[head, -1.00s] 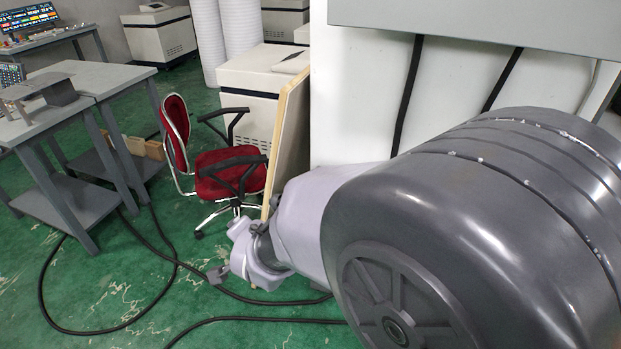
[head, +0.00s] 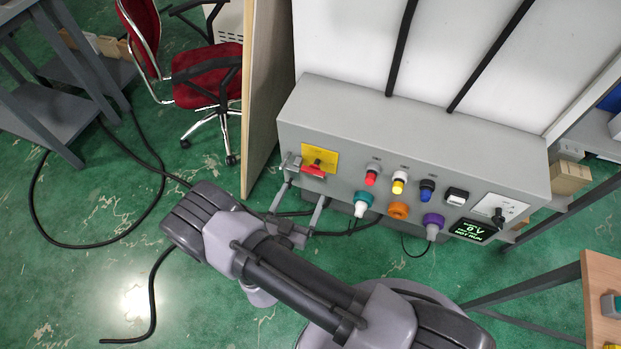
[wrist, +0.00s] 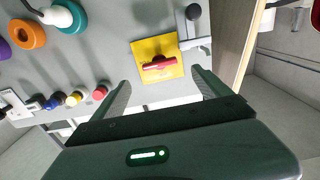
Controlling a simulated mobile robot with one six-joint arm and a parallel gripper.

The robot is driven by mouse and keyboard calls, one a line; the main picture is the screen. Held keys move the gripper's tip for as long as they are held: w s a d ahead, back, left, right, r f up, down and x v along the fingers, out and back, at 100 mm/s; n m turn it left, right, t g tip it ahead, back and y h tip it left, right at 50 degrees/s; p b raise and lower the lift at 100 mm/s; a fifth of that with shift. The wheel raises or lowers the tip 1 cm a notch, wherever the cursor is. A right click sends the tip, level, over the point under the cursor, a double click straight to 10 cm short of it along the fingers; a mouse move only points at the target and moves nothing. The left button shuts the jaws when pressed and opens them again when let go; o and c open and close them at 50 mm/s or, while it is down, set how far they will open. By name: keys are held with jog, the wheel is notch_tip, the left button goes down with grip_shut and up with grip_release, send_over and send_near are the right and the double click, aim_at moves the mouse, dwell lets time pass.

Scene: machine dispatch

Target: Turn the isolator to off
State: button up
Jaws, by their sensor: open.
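The isolator is a red handle (head: 314,169) on a yellow square plate (head: 328,157), at the left end of the grey control box's front. In the wrist view the red handle (wrist: 159,63) lies crosswise on the yellow plate (wrist: 145,47). My gripper (head: 301,196) is just below and in front of the isolator, open and empty. In the wrist view its two fingers (wrist: 161,80) point toward the plate, one to each side of the handle, apart from it. Which setting the handle marks cannot be read.
A grey lever (wrist: 194,28) sits beside the isolator at the box's edge. Red (head: 371,178), yellow and blue knobs and several plugs are to the right. A display (head: 472,230) is at the far right. A wooden board (head: 262,100) stands left of the box.

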aim_at(312, 174)
jog(key=b+x, duration=0.1)
jog(key=x, duration=0.6)
jog(key=c, duration=1.4)
jog(key=shift+o, duration=0.2)
jog(key=shift+n, duration=0.8)
jog(key=o, duration=1.4)
jog(key=shift+c, duration=0.2)
